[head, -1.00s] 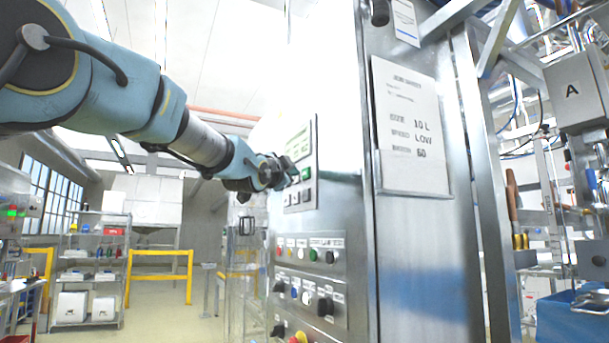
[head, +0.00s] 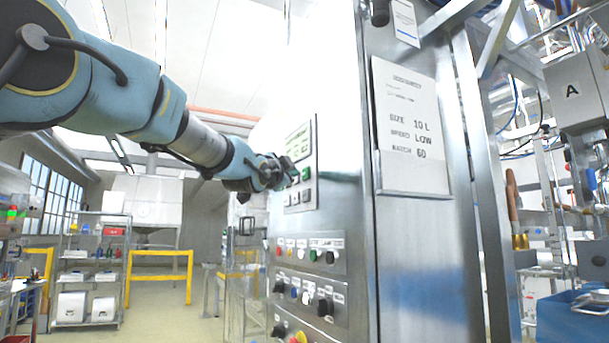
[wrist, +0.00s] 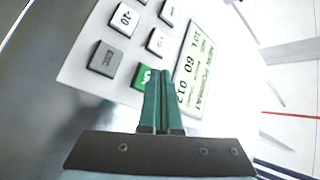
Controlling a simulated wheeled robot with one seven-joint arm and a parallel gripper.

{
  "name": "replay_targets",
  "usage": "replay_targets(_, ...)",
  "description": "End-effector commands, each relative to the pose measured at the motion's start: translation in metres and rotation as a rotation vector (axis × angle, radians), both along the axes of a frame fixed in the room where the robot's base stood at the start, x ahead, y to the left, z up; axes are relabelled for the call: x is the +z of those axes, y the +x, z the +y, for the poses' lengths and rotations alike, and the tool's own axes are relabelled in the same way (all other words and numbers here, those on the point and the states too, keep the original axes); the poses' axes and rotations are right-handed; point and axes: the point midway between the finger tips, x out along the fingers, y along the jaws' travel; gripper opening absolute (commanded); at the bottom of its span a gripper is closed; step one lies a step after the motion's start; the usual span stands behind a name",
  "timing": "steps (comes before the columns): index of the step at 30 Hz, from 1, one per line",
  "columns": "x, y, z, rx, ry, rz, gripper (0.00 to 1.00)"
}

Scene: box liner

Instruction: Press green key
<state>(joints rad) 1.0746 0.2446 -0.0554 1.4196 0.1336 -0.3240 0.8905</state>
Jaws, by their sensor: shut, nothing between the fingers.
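The green key (wrist: 141,79), marked in white, sits on the light keypad panel (wrist: 92,68) of the metal cabinet. In the head view the green key (head: 306,174) shows just right of my gripper (head: 290,171). In the wrist view my gripper (wrist: 163,74) is shut, its two green fingers together and empty. The fingertips overlap the right part of the green key, and I cannot tell whether they touch it. The lit display (wrist: 196,72) to the right reads "NEW FORMAT", "10 L", "60" and "012", partly covered by the fingers.
Grey key (wrist: 104,58) and white keys (wrist: 125,19) lie close around the green key. Below the keypad are rows of knobs and buttons (head: 312,253). A paper sheet (head: 408,120) on the cabinet reads size 10 L, speed LOW, batch 60. Open floor lies left.

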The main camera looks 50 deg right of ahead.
Motion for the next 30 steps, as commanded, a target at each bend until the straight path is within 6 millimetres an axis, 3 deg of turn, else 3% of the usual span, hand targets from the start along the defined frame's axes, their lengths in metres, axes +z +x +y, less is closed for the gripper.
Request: replay_targets(30, 0.0002, -0.0030, -0.0079, 0.000, 0.000, -0.001, 0.00)
